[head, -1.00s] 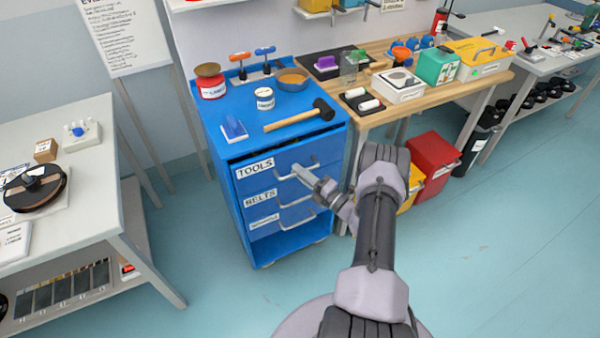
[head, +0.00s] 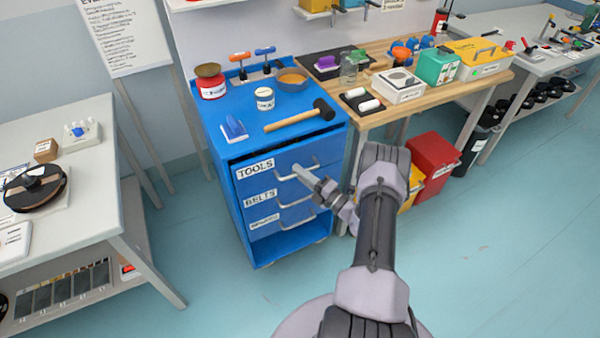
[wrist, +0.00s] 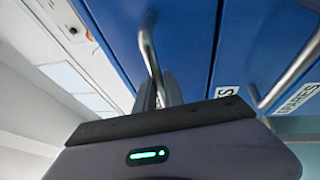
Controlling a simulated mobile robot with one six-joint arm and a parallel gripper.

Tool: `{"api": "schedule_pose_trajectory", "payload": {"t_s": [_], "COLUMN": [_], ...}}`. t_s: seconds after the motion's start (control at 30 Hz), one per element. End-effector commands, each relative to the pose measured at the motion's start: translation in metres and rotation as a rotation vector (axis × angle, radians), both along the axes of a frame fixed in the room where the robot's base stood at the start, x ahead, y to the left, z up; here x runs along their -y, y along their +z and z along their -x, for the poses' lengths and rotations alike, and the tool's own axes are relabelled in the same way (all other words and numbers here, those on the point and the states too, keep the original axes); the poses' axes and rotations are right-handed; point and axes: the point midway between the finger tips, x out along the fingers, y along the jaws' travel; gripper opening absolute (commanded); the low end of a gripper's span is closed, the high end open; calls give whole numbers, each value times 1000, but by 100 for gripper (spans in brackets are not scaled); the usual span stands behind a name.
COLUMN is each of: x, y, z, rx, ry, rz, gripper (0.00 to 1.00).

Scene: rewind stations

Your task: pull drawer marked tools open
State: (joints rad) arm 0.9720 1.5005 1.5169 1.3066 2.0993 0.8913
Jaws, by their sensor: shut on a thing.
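The drawer marked TOOLS (head: 268,185) is the top drawer of a blue cabinet (head: 224,200), above the one marked BELTS. The fingertips are partly hidden there.
A hammer (head: 292,120), a tin and a blue-handled tool lie on the cabinet top. A wooden-topped bench (head: 395,122) stands at the right, with red and yellow bins (head: 432,160) below. The floor before the cabinet (head: 235,295) is clear.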

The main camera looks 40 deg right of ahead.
Motion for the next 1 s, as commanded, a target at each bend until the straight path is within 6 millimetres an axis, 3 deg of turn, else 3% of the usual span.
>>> {"api": "schedule_pose_trajectory", "payload": {"t_s": [0.27, 0.8, 1.0], "x": [-8, -42, -53], "y": [2, 1, 0], "z": [37, 180, 225], "rx": [-3, 0, 0], "ry": [-3, -6, -6], "rz": [-5, -4, 0], "gripper": [0, 0, 0]}}
